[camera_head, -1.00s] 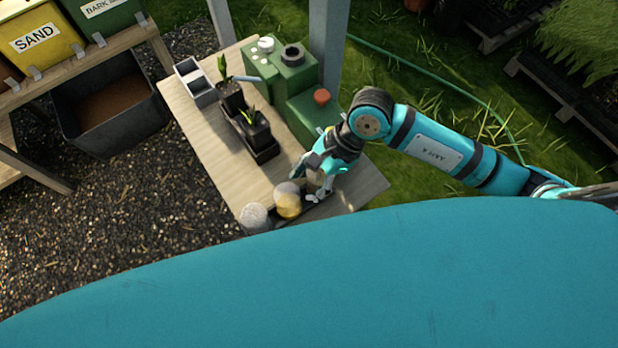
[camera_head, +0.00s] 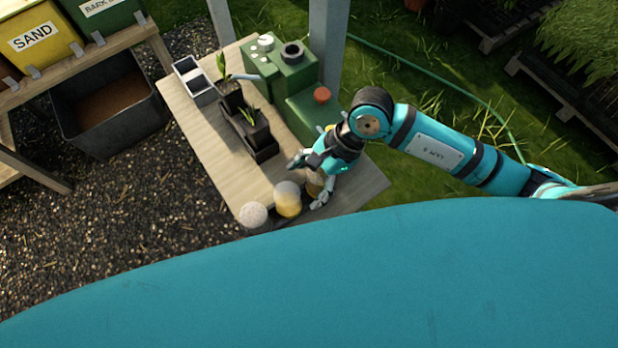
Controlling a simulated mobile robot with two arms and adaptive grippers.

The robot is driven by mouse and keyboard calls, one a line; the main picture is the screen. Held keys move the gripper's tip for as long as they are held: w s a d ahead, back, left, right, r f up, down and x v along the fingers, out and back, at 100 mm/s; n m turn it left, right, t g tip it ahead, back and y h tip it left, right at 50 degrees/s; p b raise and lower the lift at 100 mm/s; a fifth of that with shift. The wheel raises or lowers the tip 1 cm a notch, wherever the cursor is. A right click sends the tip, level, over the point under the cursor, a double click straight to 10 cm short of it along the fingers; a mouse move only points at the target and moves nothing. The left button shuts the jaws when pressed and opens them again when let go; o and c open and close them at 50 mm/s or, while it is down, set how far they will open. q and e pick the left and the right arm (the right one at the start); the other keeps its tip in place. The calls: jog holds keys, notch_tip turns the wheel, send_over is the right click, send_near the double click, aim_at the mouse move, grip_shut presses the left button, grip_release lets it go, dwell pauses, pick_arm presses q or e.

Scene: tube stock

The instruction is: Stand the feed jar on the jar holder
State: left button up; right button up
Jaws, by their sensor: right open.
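My right gripper (camera_head: 308,181) is open above the near end of the wooden bench. A brownish jar (camera_head: 314,184) shows partly between its spread fingers; whether they touch it I cannot tell. Left of it stand a jar with yellow contents (camera_head: 288,199) and a jar with a pale, whitish top (camera_head: 253,215). Which one is the feed jar I cannot tell; no label shows. A green machine (camera_head: 305,105) at the far right of the bench carries a dark ring (camera_head: 292,53), possibly the jar holder. My left gripper is not in view.
Potted seedlings stand in a black tray (camera_head: 262,152) mid-bench. A grey two-part box (camera_head: 195,82) sits at the left edge. An orange cap (camera_head: 321,95) tops the machine's lower part. A grey post (camera_head: 328,45) rises behind. Bare wood (camera_head: 215,145) lies along the bench's left side.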

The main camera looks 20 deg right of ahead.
jog(key=shift+r, duration=0.15)
notch_tip(320, 180, up, 10)
jog(key=shift+f, duration=0.15)
dwell(0.3)
dwell(0.5)
